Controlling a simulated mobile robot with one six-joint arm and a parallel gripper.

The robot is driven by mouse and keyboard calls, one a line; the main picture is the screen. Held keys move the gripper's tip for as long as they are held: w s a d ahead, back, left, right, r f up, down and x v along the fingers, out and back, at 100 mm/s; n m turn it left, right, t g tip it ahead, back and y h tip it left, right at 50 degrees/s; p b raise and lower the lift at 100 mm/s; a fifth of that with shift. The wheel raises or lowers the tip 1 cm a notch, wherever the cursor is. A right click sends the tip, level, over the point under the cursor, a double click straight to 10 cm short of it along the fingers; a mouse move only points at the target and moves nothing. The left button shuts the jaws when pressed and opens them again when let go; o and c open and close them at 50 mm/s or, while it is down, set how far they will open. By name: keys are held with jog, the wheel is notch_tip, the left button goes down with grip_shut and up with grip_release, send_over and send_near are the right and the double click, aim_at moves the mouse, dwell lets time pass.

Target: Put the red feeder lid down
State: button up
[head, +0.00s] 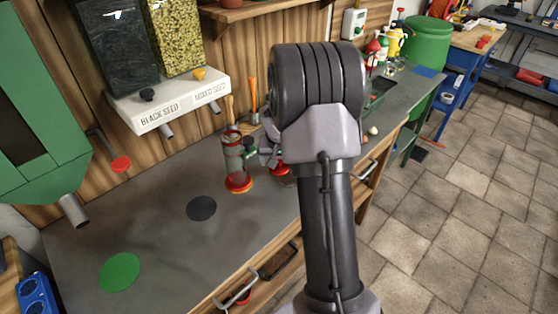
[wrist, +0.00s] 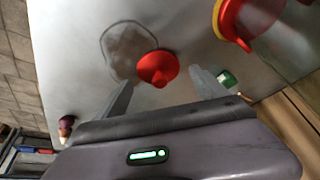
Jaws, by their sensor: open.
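The red feeder lid (wrist: 158,66) is a round red cap with a raised centre. In the wrist view it sits over the grey worktop, just beyond and between the fingertips, and looks to rest there. My gripper (wrist: 163,80) is open, with a finger to each side of the lid's near edge and nothing clamped. In the head view red shows at the lid's place (head: 282,170), mostly hidden by my arm. The clear feeder tube (head: 235,155) stands upright on its red base to the left of my gripper. Its red and yellow base also shows in the wrist view (wrist: 232,22).
A dark disc (head: 201,208) and a green disc (head: 120,271) lie on the worktop (head: 160,225). A white seed dispenser (head: 170,103) hangs on the wall behind. A faint dark-rimmed round patch (wrist: 122,45) lies beside the lid. The front-left worktop is mostly clear.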

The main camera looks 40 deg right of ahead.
jog(key=s+a+r+p, duration=0.2)
jog(key=a+r, duration=0.4)
jog(key=r, duration=0.3)
jog(key=s+a+r+p, duration=0.1)
jog(key=s+a+r, duration=0.2)
jog(key=a+r, duration=0.35)
jog(key=s+a+r+n+t+y, duration=0.1)
jog(key=s+a+r, duration=0.3)
jog(key=s+a, duration=0.5)
jog(key=s+a+r+n+t+y, duration=0.1)
jog(key=s+a+r+n+y, duration=0.1)
jog(key=s+a, duration=0.8)
jog(key=a+r+y, duration=0.1)
jog(key=a+r, duration=0.1)
jog(key=a, duration=0.1)
jog(key=shift+s+r+n+y, duration=0.2)
jog(key=shift+r+n+y, duration=0.1)
jog(key=shift+y, duration=0.1)
